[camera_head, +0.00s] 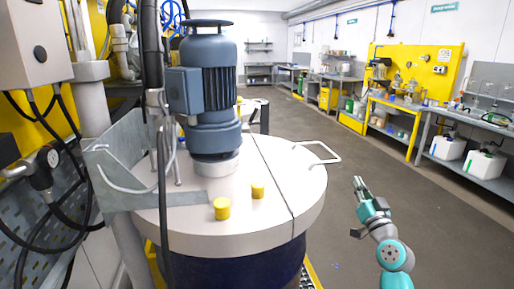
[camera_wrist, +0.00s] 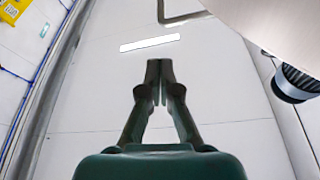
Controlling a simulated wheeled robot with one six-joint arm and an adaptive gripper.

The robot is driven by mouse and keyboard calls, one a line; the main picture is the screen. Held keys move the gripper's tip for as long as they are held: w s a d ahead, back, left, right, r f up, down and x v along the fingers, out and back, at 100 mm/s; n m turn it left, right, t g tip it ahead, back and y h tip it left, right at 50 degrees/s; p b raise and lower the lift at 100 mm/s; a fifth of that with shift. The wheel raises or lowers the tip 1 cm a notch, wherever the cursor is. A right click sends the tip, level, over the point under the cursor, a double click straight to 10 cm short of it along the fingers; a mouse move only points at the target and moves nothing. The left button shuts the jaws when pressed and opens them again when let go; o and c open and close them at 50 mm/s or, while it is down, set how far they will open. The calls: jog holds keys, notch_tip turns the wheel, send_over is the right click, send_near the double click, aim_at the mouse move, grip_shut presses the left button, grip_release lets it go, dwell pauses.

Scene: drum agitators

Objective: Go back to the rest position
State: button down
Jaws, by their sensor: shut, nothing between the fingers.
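My gripper (camera_head: 360,187) is to the right of the drum in the head view, over the open floor and apart from everything. In the wrist view my gripper (camera_wrist: 160,72) points up toward the pale ceiling; its two fingers meet at the tips with nothing between them. The round metal drum lid (camera_head: 262,225) carries a blue-grey motor (camera_head: 210,85) and two yellow caps, one nearer (camera_head: 221,209) and one farther (camera_head: 258,190). A bent metal handle (camera_head: 326,153) sticks out from the lid toward my gripper, without touching it.
Hoses and a metal bracket (camera_head: 120,170) crowd the left side. A grey workbench (camera_head: 490,178) with white canisters and a yellow bench (camera_head: 400,110) line the right wall. The grey floor (camera_head: 340,120) between drum and benches is clear. In the wrist view, a lit ceiling lamp (camera_wrist: 150,43) shows.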

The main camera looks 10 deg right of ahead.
jog(key=s+a+f+g, duration=0.1)
jog(key=s+a+f, duration=0.3)
jog(key=s+f, duration=0.3)
jog(key=s+a+f+m+g+h, duration=0.1)
jog(key=s+a+f, duration=0.3)
jog(key=f, duration=0.4)
jog(key=s+a+f+g, duration=0.1)
jog(key=s+a+f, duration=0.3)
jog(key=s+f, duration=0.3)
jog(key=s+a+f+n+g, duration=0.1)
jog(key=s+a+f, duration=0.25)
jog(key=s, duration=0.45)
jog(key=s+a+f+g, duration=0.1)
jog(key=s+a+f, duration=0.25)
jog(key=s, duration=0.45)
jog(key=s+a+r+n+g+y, duration=0.1)
jog(key=s+a+r, duration=0.1)
jog(key=s, duration=1)
jog(key=s+a+r+n+g+y, duration=0.1)
jog(key=s+a+r+n, duration=0.1)
jog(key=s, duration=1)
jog(key=shift+a+r+n+y, duration=0.3)
jog(key=shift+a+r, duration=0.35)
